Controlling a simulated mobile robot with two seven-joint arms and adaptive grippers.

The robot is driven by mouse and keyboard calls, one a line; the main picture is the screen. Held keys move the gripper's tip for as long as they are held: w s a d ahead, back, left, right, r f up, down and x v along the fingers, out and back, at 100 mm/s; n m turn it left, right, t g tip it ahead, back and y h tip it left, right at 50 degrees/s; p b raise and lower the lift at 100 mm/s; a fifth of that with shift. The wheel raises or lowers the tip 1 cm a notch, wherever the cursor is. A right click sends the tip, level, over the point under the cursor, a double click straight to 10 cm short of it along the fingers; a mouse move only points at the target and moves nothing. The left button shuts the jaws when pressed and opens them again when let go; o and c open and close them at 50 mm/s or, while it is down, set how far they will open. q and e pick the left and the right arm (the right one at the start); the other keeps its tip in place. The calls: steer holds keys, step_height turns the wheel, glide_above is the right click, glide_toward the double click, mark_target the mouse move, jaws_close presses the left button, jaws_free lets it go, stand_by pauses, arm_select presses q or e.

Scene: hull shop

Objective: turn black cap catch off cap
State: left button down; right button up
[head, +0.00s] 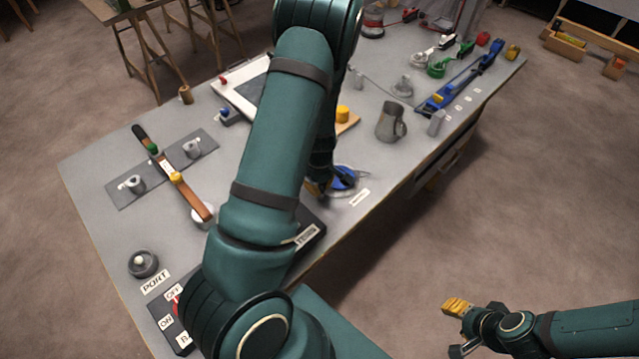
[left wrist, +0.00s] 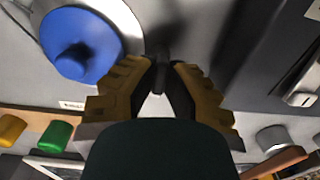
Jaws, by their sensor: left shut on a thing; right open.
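The blue cap (head: 343,178) sits on a round silver body near the table's right edge. In the left wrist view the blue cap (left wrist: 80,46) is at the upper left, with a round knob on top. My left gripper (head: 318,188) is beside it, low over the table, partly hidden by my arm. In the left wrist view my left gripper's yellow fingers (left wrist: 158,78) are closed on a dark piece, the black catch (left wrist: 159,45), beside the cap. Its far end is in shadow, so I cannot tell whether it overlaps the cap. My right gripper (head: 459,328) is open and empty, off the table over the floor.
A grey jug (head: 391,122) stands behind the cap. A yellow knob (head: 342,114) on a wooden board is further left. A white label (head: 359,198) lies by the cap. A dark box (head: 313,226) is close to my left arm.

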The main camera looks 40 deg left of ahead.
mark_target(320, 186)
arm_select(q)
steer(key=shift+s+n, duration=0.1)
steer(key=shift+n, duration=0.2)
steer(key=c, duration=1)
jaws_free()
steer(key=shift+r, duration=0.5)
step_height(320, 186, up, 11)
